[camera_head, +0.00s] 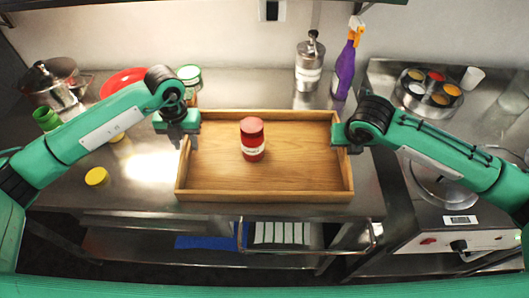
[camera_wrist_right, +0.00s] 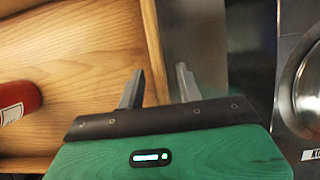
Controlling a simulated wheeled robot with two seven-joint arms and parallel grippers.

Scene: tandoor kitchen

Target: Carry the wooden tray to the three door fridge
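The wooden tray (camera_head: 290,196) lies flat on the steel counter. A red jar with a white label (camera_head: 252,140) stands in it, left of the middle; the jar shows at the left edge of the right wrist view (camera_wrist_right: 18,101). My right gripper (camera_head: 345,146) is at the tray's right wall. In the right wrist view its fingers (camera_wrist_right: 158,88) are apart, one on each side of the tray wall (camera_wrist_right: 153,40), with gaps beside the wall. My left gripper (camera_head: 184,138) is at the tray's left wall; its fingers are too hidden to judge. No fridge shows.
Behind the tray stand a steel dispenser (camera_head: 309,66) and a purple spray bottle (camera_head: 346,68). At left are a pot (camera_head: 50,84), a red plate (camera_head: 124,82) and a yellow lid (camera_head: 97,176). A spice holder (camera_head: 428,90) and a scale (camera_head: 460,220) are at right.

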